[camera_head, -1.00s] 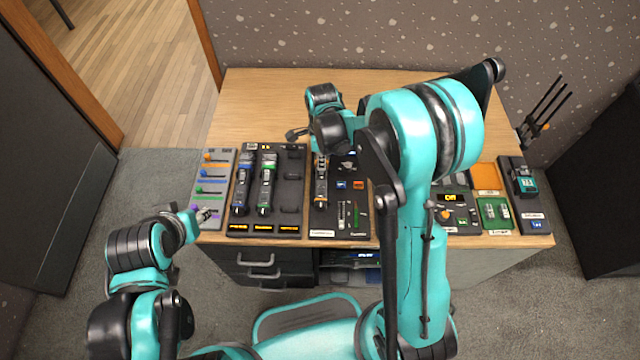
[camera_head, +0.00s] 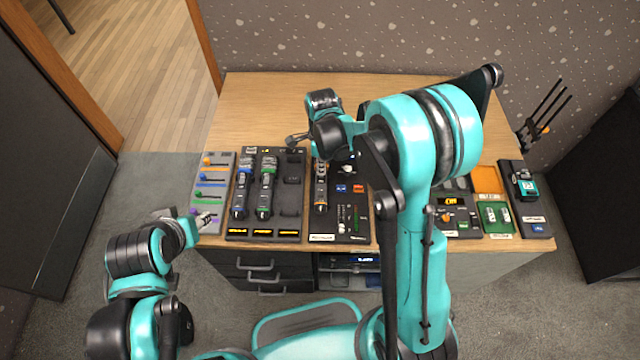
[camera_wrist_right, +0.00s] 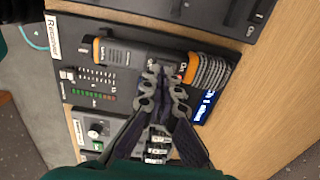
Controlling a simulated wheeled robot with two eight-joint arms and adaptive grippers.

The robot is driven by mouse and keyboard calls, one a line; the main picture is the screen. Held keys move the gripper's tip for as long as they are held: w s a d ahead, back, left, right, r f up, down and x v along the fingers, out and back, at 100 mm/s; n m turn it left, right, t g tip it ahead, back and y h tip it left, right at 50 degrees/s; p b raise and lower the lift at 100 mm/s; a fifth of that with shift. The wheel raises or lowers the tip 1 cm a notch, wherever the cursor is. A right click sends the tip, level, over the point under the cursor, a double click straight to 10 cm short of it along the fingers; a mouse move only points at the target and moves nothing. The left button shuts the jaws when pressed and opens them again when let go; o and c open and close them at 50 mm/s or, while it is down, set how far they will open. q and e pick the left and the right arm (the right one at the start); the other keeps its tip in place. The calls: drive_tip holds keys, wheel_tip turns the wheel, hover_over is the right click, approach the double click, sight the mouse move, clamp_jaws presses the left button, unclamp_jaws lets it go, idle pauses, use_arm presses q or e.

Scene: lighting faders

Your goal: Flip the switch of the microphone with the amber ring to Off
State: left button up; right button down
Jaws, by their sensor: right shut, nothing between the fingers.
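The microphone with amber ring (camera_wrist_right: 132,55) lies in a dark panel. In the right wrist view its amber ring (camera_wrist_right: 193,68) is beside the grey mesh head, and another amber band is at its other end. In the head view this microphone (camera_head: 321,190) lies left of my right arm. My right gripper (camera_wrist_right: 166,80) is shut and empty, its tips over the microphone's body near the ring. The tips hide the switch area, so I cannot tell the switch's position or whether they touch.
Two more microphones, one blue (camera_head: 242,190) and one green (camera_head: 267,190), lie in the panel to the left. A slider panel (camera_head: 212,190) stands at the far left. Small devices stand right of my arm. The back of the wooden desk (camera_head: 262,105) is clear.

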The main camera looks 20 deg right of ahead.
drive_tip(key=shift+f+b, duration=0.85)
drive_tip(key=shift+f, duration=0.15)
idle(0.8)
drive_tip(key=shift+r, duration=0.1)
drive_tip(key=shift+r+p, duration=2.5)
drive_tip(key=shift+r, duration=0.95)
drive_tip(key=s+d+r+n+t+b, duration=0.1)
drive_tip(key=s+r+n+t, duration=0.2)
drive_tip(key=s+r+n, duration=0.3)
drive_tip(key=s+d+r+n+t, duration=0.1)
drive_tip(key=s+r+n+t, duration=0.3)
drive_tip(key=s+n, duration=0.7)
drive_tip(key=shift+d+r+n+b, duration=0.4)
drive_tip(key=shift+r+n, duration=0.75)
drive_tip(key=shift+n, duration=0.95)
